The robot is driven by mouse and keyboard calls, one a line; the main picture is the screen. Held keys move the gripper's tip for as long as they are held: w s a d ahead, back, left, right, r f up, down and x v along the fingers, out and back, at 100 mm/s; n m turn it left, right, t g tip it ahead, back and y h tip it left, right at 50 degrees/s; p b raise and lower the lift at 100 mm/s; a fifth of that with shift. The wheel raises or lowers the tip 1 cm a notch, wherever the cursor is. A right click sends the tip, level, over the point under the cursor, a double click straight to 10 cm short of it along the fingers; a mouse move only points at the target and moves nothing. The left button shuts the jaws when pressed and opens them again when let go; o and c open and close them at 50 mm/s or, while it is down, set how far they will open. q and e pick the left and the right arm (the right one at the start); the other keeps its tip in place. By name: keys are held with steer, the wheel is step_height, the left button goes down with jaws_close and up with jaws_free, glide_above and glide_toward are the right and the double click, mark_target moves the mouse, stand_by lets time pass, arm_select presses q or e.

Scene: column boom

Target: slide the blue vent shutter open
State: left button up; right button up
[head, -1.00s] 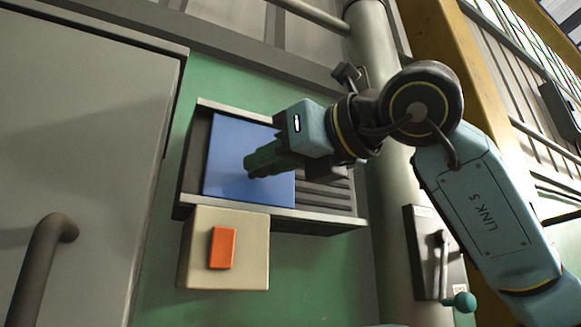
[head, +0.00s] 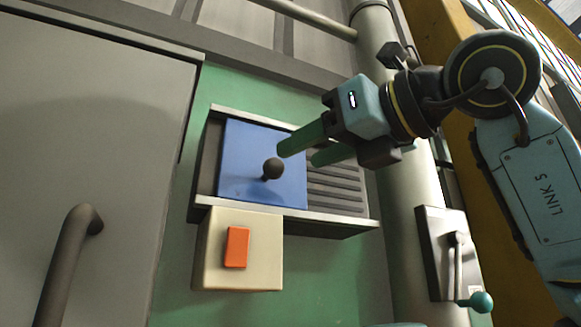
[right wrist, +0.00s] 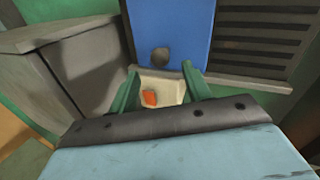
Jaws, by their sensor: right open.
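The blue vent shutter (head: 240,150) sits between the rails of a grey frame on the green wall, toward the frame's left side. Its dark round knob (head: 272,168) sticks out and is uncovered. Dark vent slats (head: 337,190) show to the shutter's right. My right gripper (head: 301,155) is open and empty, to the upper right of the knob and apart from it in the head view. In the right wrist view the shutter (right wrist: 172,22) and knob (right wrist: 160,54) show beyond the two green fingers. My left gripper is out of view.
A cream box with an orange rocker switch (head: 237,247) is just below the shutter. A grey door with a bar handle (head: 70,255) is at left. A lever with a teal knob (head: 475,302) is mounted at lower right, by a vertical pipe (head: 400,215).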

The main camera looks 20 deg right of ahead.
steer(key=b+v, duration=0.1)
steer(key=v, duration=0.7)
steer(key=shift+s+d, duration=0.15)
steer(key=shift+s, duration=0.05)
